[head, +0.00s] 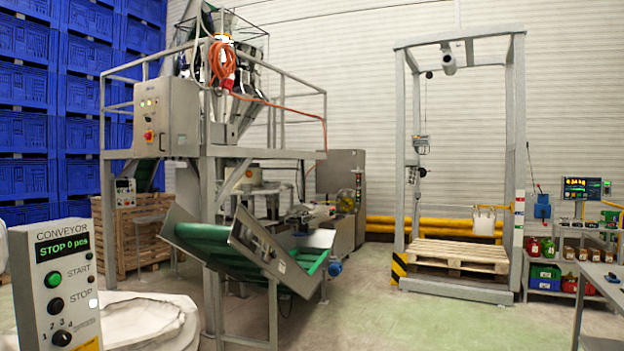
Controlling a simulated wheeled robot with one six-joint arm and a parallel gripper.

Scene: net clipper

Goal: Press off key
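No key marked "off" can be read in the head view. A small display unit with keys (421,144) hangs on the left post of the grey weighing frame, too small to read. A grey control box (125,192) with a display and buttons is at the left, by the wooden crate. A monitor (581,188) stands at the far right. The near conveyor panel (68,270) shows "STOP 0 pcs", a green START button (54,279), a dark STOP button (56,306) and a knob (62,338). My gripper is not in view.
The machine with its green conveyor (207,231) fills the middle left. A wooden pallet (460,254) lies inside the grey frame (518,150). White sacks (150,320) lie at lower left. A table edge (600,280) is at right. Open floor (430,320) lies in front of the frame.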

